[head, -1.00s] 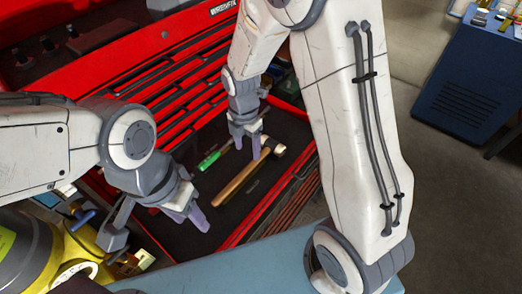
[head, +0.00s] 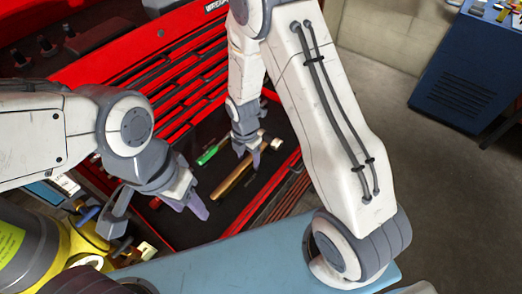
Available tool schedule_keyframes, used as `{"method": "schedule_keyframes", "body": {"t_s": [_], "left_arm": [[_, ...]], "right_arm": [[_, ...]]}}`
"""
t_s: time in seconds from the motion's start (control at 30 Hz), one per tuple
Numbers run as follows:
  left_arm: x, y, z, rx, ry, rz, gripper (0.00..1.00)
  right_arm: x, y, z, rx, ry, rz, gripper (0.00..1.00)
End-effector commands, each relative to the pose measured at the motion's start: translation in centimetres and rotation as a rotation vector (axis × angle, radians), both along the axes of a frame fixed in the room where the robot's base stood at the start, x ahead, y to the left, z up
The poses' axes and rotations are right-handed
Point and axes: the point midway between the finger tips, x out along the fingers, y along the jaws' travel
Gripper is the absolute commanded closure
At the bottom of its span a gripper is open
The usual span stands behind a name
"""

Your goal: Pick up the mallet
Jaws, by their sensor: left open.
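The mallet, with a long wooden handle (head: 229,186) and a pale head (head: 276,144), shows in the dark-lined open drawer (head: 183,232) of the red tool chest. My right gripper (head: 248,156) points down at the upper part of the handle, near the head. Its fingers overlap the handle in the picture; whether they grip it is unclear. My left gripper (head: 197,203) is open and empty, to the left of the handle's lower end.
A green-handled tool (head: 207,155) lies in the drawer left of the mallet. The red tool chest (head: 150,75) rises behind. A light blue surface (head: 230,265) is in front, a yellow machine (head: 75,255) at lower left. A blue cabinet (head: 462,85) stands far right.

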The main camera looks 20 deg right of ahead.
Motion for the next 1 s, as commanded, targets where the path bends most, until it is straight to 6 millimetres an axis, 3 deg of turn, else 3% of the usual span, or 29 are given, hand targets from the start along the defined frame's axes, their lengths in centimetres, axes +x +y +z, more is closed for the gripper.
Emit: {"method": "schedule_keyframes", "body": {"t_s": [0.03,0.1,0.17,1.0], "left_arm": [[0.00,0.00,-0.01,0.000,0.000,0.000,0.50],[0.00,0.00,-0.01,0.000,0.000,0.000,0.50],[0.00,0.00,-0.01,0.000,0.000,0.000,0.50],[0.00,0.00,0.01,0.000,0.000,0.000,0.50]], "right_arm": [[0.01,0.02,0.01,0.000,0.000,0.000,0.53],[0.01,0.02,0.02,0.000,0.000,0.000,0.80],[0.01,0.02,0.02,0.000,0.000,0.000,1.00],[-0.04,0.00,0.05,0.000,0.001,-0.001,1.00]]}}
